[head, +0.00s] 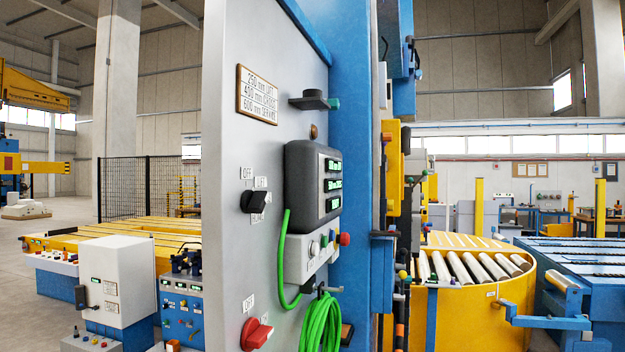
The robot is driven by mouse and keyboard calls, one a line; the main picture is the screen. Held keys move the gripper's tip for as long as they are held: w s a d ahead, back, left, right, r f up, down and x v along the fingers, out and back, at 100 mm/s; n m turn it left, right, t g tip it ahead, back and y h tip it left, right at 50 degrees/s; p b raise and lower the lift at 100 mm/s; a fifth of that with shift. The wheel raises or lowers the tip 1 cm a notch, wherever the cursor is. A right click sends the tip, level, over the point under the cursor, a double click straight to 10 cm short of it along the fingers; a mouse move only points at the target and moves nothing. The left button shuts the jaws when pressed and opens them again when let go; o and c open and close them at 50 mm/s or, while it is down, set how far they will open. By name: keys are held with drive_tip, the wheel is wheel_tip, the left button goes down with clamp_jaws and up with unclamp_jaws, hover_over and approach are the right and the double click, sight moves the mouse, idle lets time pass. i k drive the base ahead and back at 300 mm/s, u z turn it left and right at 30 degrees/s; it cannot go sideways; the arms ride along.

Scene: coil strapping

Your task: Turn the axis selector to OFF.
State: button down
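The axis selector (256,201) is a black rotary knob on the light grey face of a tall cabinet, left of the picture's centre. Small white labels surround it: the OFF label (246,173) at its upper left, what looks like a LIFT label (261,183) at its upper right, and a partly covered, unreadable one below. The knob's grip sticks out toward the right, seen at a slant; I cannot tell for certain which label it points to. My gripper is not in view, and nothing visible touches the knob.
On the same cabinet (225,130) are a black display box (313,190), a button box (312,250) with a green cable (320,325), a black bracket (312,100) sticking out, and a red knob (257,334) low down. Lower consoles (118,280) stand at left.

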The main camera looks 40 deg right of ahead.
sight(255, 202)
drive_tip(key=u, duration=1.3)
drive_tip(key=k, duration=1.5)
drive_tip(key=z, duration=1.55)
